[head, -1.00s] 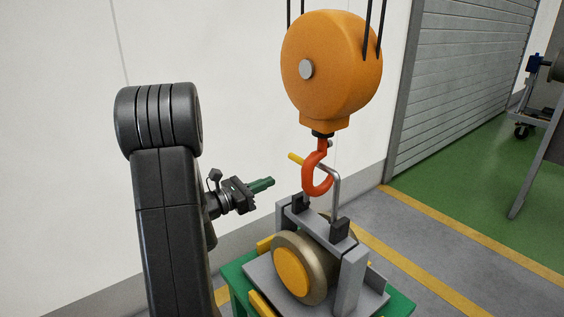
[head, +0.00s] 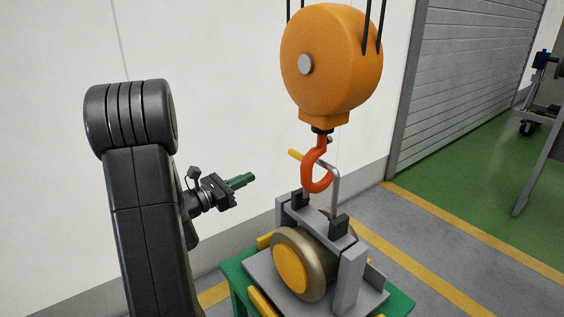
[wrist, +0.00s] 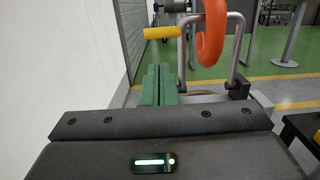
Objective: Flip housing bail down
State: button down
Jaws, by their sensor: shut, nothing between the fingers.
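The housing (head: 352,277) is a grey frame around a round tan and yellow part, on a green stand. Its bail (head: 337,184) is a grey bent bar with a yellow grip (head: 295,154). The bail stands up from black blocks on the frame's top bar. An orange-red hook (head: 317,172) hangs at the bail; I cannot tell if it bears on it. My gripper (head: 249,178) is shut and empty, left of the bail and apart from it. In the wrist view, the green fingers (wrist: 158,84) point forward, below the yellow grip (wrist: 162,32), with the hook (wrist: 211,38) to the right.
An orange hoist block (head: 331,62) hangs above the housing on dark lines. A white wall (head: 220,120) stands behind. The green stand (head: 234,272) carries the housing. Open grey floor (head: 450,265) with yellow lines lies to the right.

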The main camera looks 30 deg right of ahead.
aim_at(296, 153)
jog(key=d, duration=0.9)
jog(key=w+d+r+b, duration=0.1)
jog(key=d, duration=0.4)
jog(key=shift+w+r, duration=0.1)
jog(key=shift+r, duration=0.1)
jog(key=shift+d+r+y+p, duration=0.25)
jog(key=shift+d+y+p, duration=0.1)
jog(key=shift+p, duration=0.5)
jog(key=shift+d+r+y+p, duration=0.4)
jog(key=shift+d+p, duration=0.25)
jog(key=shift+p, duration=0.45)
jog(key=d+f+y+p, duration=0.4)
jog(key=d+p, duration=0.2)
jog(key=d, duration=0.2)
jog(key=w+d+f+y+p, duration=0.1)
jog(key=d+f+y+p, duration=0.3)
jog(key=d+p, duration=0.3)
jog(key=shift+w+d+f+g, duration=0.25)
jog(key=shift+d+f+g, duration=0.15)
jog(key=shift+f, duration=0.35)
